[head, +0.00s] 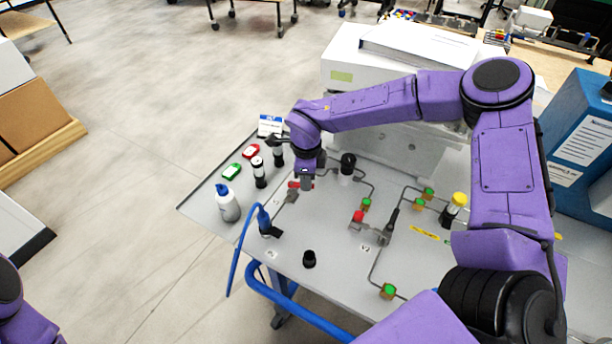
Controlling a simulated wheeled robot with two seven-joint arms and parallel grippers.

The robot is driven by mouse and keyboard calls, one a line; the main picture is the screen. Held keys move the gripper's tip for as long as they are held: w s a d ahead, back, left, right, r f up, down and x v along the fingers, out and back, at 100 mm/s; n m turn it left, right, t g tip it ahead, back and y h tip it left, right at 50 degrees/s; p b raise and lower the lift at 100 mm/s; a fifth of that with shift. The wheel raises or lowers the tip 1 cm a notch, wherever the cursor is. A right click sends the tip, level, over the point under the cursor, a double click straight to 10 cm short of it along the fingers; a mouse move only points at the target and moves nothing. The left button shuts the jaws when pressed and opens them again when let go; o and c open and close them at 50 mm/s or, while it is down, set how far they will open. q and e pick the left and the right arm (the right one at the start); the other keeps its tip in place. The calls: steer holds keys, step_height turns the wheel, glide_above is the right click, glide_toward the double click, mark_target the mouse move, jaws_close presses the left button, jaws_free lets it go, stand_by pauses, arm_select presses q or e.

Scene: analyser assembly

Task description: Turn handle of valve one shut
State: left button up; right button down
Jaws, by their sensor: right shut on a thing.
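My right gripper (306,184) reaches down from the purple right arm to the left middle of the grey table and is shut on the handle of valve one. The handle is mostly hidden by the gripper. The small grey body of valve one (291,196) shows just below and left of the fingers, with a red part (294,184) beside them. The handle's exact angle cannot be told. My left gripper is out of view; only a piece of the left arm shows at the lower left.
Valve two (382,238) with a dark lever stands to the right, near a red knob (358,215). A white analyser (345,75) stands behind.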

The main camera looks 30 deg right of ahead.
steer(key=shift+s+a+m+b, duration=0.15)
steer(key=shift+a+m, duration=0.05)
steer(key=shift+m, duration=0.55)
steer(key=shift+s+a+m+b, duration=0.1)
steer(key=shift+s+a+m, duration=0.1)
steer(key=shift+m, duration=0.6)
steer(key=shift+s+a+m+b, duration=0.15)
steer(key=shift+m, duration=0.6)
steer(key=c, duration=1.1)
jaws_free()
steer(key=shift+a, duration=0.1)
step_height(320, 180, up, 11)
steer(key=shift+f+b, duration=0.2)
steer(key=shift+b, duration=0.55)
